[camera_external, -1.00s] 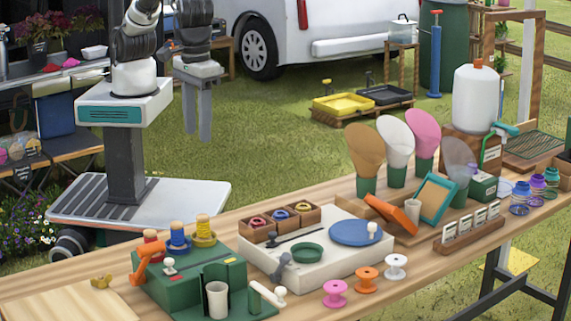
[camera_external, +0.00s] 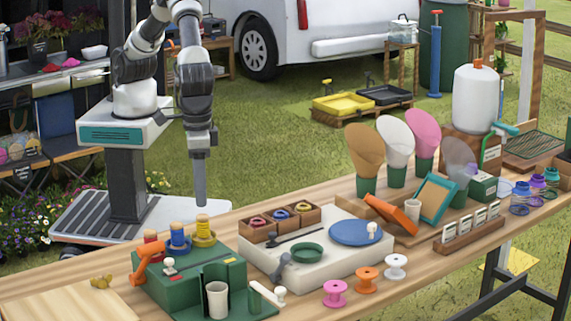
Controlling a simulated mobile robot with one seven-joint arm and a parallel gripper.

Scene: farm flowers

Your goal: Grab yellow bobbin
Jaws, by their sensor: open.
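A wooden box of small spools (camera_external: 281,222) and a white board (camera_external: 315,256) with a blue plate (camera_external: 355,232) lie to the right. Pink, orange and white empty spools stand at the front.

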